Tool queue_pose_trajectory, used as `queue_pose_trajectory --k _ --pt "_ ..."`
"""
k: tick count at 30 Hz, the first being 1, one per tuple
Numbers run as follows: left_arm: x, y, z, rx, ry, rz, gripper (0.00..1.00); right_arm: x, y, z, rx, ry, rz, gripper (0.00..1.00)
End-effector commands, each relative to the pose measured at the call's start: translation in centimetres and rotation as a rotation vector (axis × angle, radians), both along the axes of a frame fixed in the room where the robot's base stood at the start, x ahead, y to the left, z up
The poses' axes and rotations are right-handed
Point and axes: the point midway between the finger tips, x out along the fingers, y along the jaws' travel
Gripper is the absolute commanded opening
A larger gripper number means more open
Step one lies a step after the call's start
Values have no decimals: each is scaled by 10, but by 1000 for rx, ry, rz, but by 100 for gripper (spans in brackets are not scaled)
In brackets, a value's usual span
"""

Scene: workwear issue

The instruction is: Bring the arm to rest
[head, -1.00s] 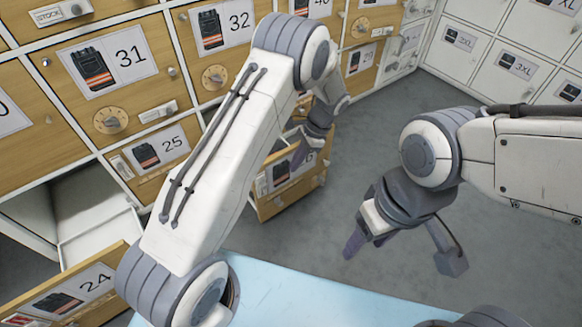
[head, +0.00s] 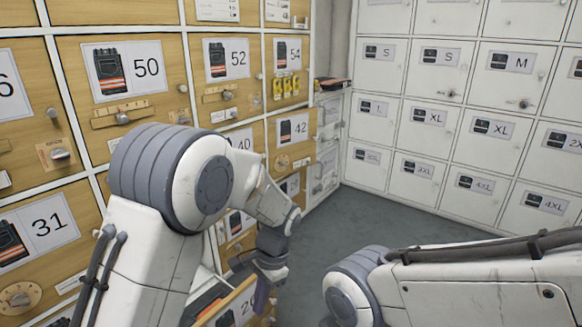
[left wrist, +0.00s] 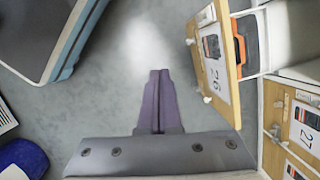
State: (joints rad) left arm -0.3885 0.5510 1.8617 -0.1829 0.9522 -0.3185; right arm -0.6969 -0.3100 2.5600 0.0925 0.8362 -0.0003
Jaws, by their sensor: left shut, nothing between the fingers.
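My left gripper (head: 262,297) is low in the middle of the head view, in front of the cabinet and beside an open drawer labelled 26 (head: 238,312). Its purple fingers point down. In the left wrist view the fingers (left wrist: 158,78) are pressed together with nothing between them, above grey floor. Drawer 26 (left wrist: 215,70) stands out to the right of the fingers there, apart from them, with a black and orange item (left wrist: 239,48) inside. My right arm crosses the lower right of the head view; its gripper is out of frame.
Wooden numbered drawers (head: 143,67) fill the left. White size-labelled lockers (head: 430,88) line the back right. Grey floor (head: 345,225) is clear between them.

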Motion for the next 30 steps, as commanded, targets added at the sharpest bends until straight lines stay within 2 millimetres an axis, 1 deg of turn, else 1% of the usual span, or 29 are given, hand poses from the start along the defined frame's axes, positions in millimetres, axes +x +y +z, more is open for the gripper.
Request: queue_pose_trajectory --k 1,2,3,5,6,9,12,18,20,21,22,26,29,30 --pt "-20 -11 29 -28 -30 12 0 0 0 7 0 0 0 58" --pt "-32 -15 40 -42 -43 22 0 0 0 9 0 0 0 58" --pt "-49 -21 55 -63 -59 36 0 0 0 12 0 0 0 58" --pt "-74 -28 74 -96 -82 60 0 0 0 16 0 0 0 58" --pt "-90 -30 85 -118 -94 75 0 0 0 18 0 0 0 58" --pt "-127 -33 105 -165 -118 108 0 0 0 23 0 0 0 58" --pt "-157 -33 116 -205 -134 135 0 0 0 27 0 0 0 58" --pt "-206 -28 129 -275 -152 179 0 0 0 34 0 0 0 58" --pt "-219 -26 130 -294 -155 194 0 0 0 36 0 0 0 58" --pt "-224 -25 137 -301 -156 200 0 0 0 43 -1 1 0 58" --pt "-222 -26 149 -297 -154 201 0 0 0 54 -1 1 0 58" --pt "-221 -26 175 -295 -153 201 0 0 0 81 0 0 0 58" --pt "-220 -26 198 -295 -153 200 0 0 0 104 0 0 0 58" --pt "-220 -26 208 -295 -153 200 0 0 0 114 0 0 0 58"
